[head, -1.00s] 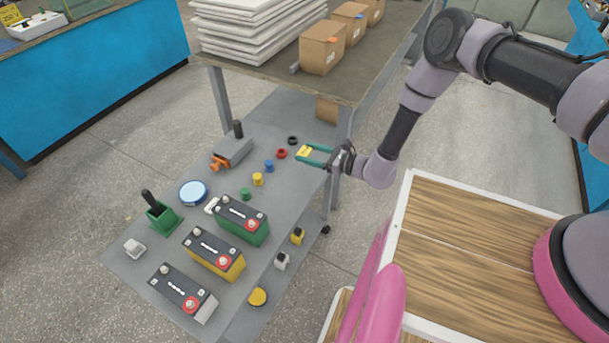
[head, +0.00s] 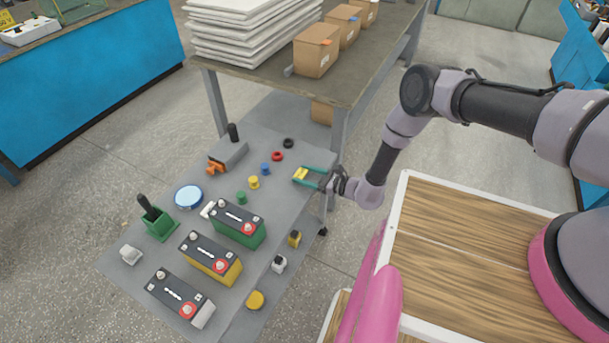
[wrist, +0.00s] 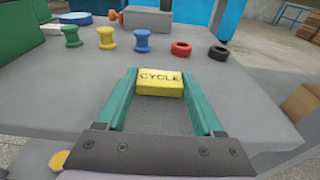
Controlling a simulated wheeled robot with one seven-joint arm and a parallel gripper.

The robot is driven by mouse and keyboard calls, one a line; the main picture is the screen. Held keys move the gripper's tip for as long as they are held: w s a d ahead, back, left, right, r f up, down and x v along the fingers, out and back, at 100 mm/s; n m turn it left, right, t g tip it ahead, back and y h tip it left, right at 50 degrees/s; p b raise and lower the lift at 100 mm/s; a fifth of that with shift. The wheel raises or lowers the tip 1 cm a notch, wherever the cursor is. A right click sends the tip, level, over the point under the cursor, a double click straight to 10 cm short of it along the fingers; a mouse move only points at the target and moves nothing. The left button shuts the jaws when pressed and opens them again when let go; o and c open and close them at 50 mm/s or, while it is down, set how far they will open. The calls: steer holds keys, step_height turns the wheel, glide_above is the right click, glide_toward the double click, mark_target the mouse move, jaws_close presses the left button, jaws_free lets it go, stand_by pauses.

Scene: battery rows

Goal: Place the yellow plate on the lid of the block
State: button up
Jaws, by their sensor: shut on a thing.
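The small yellow plate, marked CYCLE (wrist: 160,84), is held between the two teal fingers of my gripper (head: 304,175). In the head view the plate (head: 300,174) is over the far right part of the grey cart top. Each lid has a white strip of marks, a pale post and a red ring. The plate is apart from all of them. I cannot tell which block is meant.
Yellow, blue and green spools (wrist: 107,38) and red and black rings (wrist: 181,49) stand beyond the plate. A blue-topped disc (head: 188,197), a green holder (head: 160,221) and small capped pieces (head: 279,263) stand around the blocks. A table with boxes (head: 316,50) rises behind.

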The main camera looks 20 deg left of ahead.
steer(key=shift+f, duration=0.15)
steer(key=o, duration=1.3)
steer(key=shift+f, duration=0.1)
steer(key=d, duration=0.3)
steer(key=d+r, duration=0.1)
steer(key=d, duration=0.6)
steer(key=shift+s+d+r, duration=0.2)
steer(key=shift+s+d, duration=0.15)
steer(key=shift+s, duration=0.05)
